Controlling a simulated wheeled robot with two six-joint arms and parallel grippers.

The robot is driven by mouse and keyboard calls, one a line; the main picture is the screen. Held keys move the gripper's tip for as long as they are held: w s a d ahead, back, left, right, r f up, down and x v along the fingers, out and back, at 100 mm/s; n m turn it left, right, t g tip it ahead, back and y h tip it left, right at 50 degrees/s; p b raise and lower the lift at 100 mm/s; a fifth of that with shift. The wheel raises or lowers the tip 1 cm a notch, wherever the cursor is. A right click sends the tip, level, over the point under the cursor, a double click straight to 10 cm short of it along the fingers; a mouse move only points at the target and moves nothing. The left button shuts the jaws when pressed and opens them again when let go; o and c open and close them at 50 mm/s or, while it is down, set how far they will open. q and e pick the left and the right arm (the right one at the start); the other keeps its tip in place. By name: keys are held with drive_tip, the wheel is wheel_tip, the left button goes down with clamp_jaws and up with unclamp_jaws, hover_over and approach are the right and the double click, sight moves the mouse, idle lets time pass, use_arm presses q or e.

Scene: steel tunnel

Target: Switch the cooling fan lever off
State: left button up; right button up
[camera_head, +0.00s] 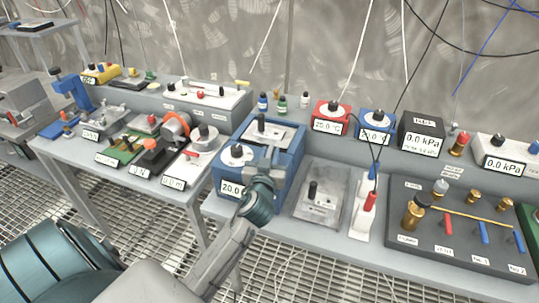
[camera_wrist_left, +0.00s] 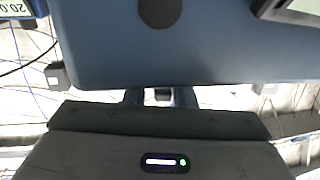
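No lever can be read as the cooling fan's; the small labels are illegible. A blue box (camera_head: 230,199) with a black knob (camera_head: 237,150) and a "20.0" display stands at the middle of the bench. My left gripper (camera_head: 264,160) is in front of the blue box, overlapping its right part; touching or apart is unclear. In the left wrist view a large blue surface (camera_wrist_left: 110,50) fills the upper part, with the gripper body below. Whether its fingers are open is unclear. Right of the box are a grey plate (camera_head: 312,213) with a black lever (camera_head: 312,190) and a white strip with red (camera_head: 370,201) and blue (camera_head: 373,171) handles. My right gripper is not in view.
A dark panel (camera_head: 460,257) with brass valves and coloured handles lies at the right. Red (camera_head: 332,115) and blue (camera_head: 375,124) display boxes stand behind. The left table (camera_head: 75,150) holds several instruments. Cables hang in front of the wall.

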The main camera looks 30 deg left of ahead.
use_arm(q)
clamp_jaws()
drive_tip(key=shift+a, duration=0.1)
drive_tip(key=shift+s+a+m+t+h+p, duration=0.15)
drive_tip(key=shift+m+t+h, duration=0.15)
drive_tip(key=shift+m+h, duration=0.4)
drive_tip(key=shift+a+m+t+h+p, duration=0.15)
drive_tip(key=shift+m+t+h, duration=0.2)
drive_tip(key=shift+h, duration=0.65)
drive_tip(key=shift+o, duration=1.9)
unclamp_jaws()
